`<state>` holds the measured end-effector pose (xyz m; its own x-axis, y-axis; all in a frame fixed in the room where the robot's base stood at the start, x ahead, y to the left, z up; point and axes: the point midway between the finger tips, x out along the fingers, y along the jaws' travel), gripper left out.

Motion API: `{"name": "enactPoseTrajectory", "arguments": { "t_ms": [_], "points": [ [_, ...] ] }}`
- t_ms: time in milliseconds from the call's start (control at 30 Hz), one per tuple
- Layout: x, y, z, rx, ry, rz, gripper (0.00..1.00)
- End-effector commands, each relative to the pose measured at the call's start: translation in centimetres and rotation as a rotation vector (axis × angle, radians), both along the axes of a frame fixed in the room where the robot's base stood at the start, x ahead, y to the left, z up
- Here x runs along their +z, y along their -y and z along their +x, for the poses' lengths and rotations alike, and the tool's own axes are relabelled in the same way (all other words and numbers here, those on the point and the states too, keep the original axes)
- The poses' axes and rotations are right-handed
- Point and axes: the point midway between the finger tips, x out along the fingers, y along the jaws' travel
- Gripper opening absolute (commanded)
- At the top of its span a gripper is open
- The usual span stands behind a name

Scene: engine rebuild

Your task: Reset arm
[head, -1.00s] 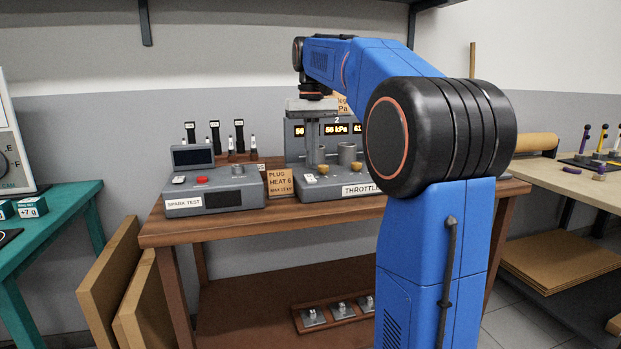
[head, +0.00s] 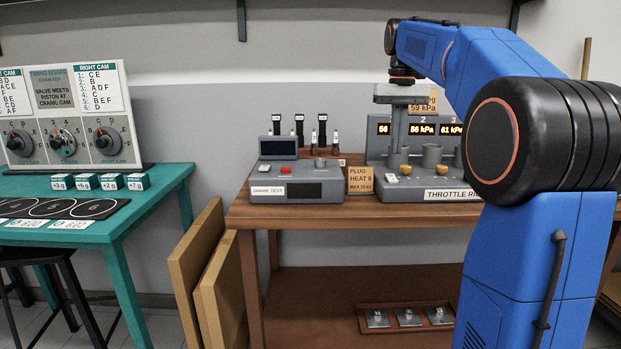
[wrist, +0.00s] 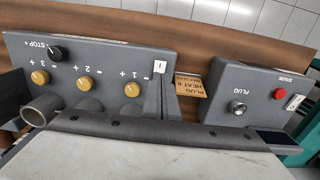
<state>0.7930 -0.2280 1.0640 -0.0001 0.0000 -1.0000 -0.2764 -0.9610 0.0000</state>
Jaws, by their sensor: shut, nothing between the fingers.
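My gripper (head: 397,132) hangs from my blue arm at the right of the head view, pointing down in front of the throttle rig (head: 412,186). It is shut and holds nothing. My arm is raised and bent over the wooden bench (head: 245,212). The throttle rig also shows in the wrist view (wrist: 110,62), upside down, with yellow knobs and a black stop knob. I cannot tell if the gripper touches the rig.
The spark tester (head: 296,180) stands left of the rig, with a plug heat sign (head: 360,181) between them. A teal table (head: 150,185) with the timing board (head: 66,115) is at left. Brown panels (head: 198,262) lean beside the bench. A tray (head: 405,322) sits on its lower shelf.

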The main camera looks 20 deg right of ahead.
Motion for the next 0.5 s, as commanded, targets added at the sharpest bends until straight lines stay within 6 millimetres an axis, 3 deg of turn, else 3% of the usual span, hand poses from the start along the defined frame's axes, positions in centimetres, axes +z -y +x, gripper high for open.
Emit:
{"name": "enactPoseTrajectory", "arguments": {
  "t_ms": [233, 500],
  "points": [
    [-0.6, -1.4, -1.6, 0.016, 0.021, -0.006, 0.00],
    [-4.1, -5.7, -7.0, 0.071, 0.098, -0.026, 0.00]
  ]
}}
